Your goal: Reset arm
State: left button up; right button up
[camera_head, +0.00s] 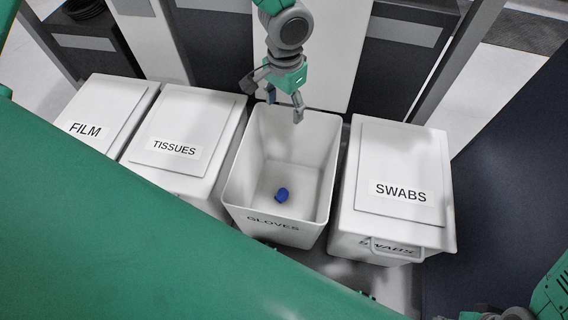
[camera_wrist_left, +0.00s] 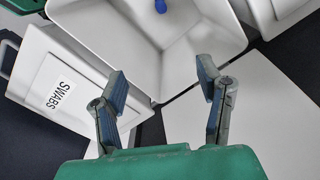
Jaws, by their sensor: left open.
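My left gripper (camera_head: 272,98) is open and empty at the far rim of the open white GLOVES bin (camera_head: 284,227). In the left wrist view, the gripper (camera_wrist_left: 162,82) has its two fingers spread apart, with nothing between them. A small blue object (camera_head: 282,195) lies on the floor of the GLOVES bin, apart from the fingers; it also shows at the top of the left wrist view (camera_wrist_left: 160,6). Part of my right arm (camera_head: 552,295) shows at the lower right corner; its gripper is too cut off to read.
Lidded white bins marked TISSUES (camera_head: 182,125) and FILM (camera_head: 98,103) stand left of the GLOVES bin. A lidded SWABS bin (camera_head: 395,165) stands to its right. A large green surface covers the lower left of the head view.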

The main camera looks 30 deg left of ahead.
pick_arm(q)
jog(key=shift+a+f, duration=0.1)
jog(key=shift+a, duration=0.05)
pick_arm(e)
jog(key=shift+w+a, duration=0.1)
pick_arm(q)
jog(key=s+f+n+h, duration=0.1)
jog(key=s+f+h, duration=0.1)
jog(key=s+f, duration=0.95)
jog(key=s+a+f+n+y, duration=0.1)
jog(key=s+a, duration=0.2)
jog(key=s, duration=0.4)
jog(key=s+a+n+y, duration=0.1)
jog(key=s+a, duration=0.2)
jog(key=s, duration=0.3)
notch_tip(320, 180, up, 13)
jog(key=p, duration=1.3)
jog(key=shift+t, duration=0.3)
pick_arm(e)
notch_tip(320, 180, up, 13)
pick_arm(q)
jog(key=shift+s+a, duration=0.1)
jog(key=c, duration=0.6)
pick_arm(e)
jog(key=shift+c, duration=0.7)
pick_arm(q)
jog(key=shift+s, duration=0.15)
